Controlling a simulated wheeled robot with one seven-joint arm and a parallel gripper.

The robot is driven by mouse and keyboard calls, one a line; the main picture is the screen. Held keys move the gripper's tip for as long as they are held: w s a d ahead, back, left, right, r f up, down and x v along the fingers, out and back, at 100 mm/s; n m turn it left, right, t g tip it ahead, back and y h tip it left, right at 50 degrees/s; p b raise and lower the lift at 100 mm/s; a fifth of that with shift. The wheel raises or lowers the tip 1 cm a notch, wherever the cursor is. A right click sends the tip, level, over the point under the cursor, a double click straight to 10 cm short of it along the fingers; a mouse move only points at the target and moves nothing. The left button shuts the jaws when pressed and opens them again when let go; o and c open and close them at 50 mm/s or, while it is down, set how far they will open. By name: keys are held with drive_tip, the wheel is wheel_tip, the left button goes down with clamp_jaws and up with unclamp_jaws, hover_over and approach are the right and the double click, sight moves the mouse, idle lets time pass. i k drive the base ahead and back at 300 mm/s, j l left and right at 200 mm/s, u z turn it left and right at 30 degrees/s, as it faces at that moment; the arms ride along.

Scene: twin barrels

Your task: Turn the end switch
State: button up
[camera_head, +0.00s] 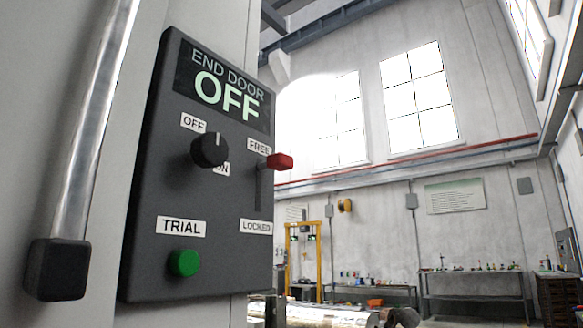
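The end switch is a round black knob (208,151) on a dark control panel (150,200), seen close at the left. Its white mark points roughly upward. An OFF label (193,122) is at its upper left, and a partly hidden ON label (222,168) is at its lower right. The display (222,88) at the panel's top reads "END DOOR OFF". No gripper that I can make out is in view, and nothing touches the knob.
A red-tipped lever (280,161) stands at FREE, above a LOCKED label (256,226). A green TRIAL button (185,263) is below the knob. A metal bar handle (85,150) runs left of the panel. Benches (470,285) stand far back.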

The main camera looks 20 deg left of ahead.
sight(209, 149)
drive_tip(key=u, duration=1.5)
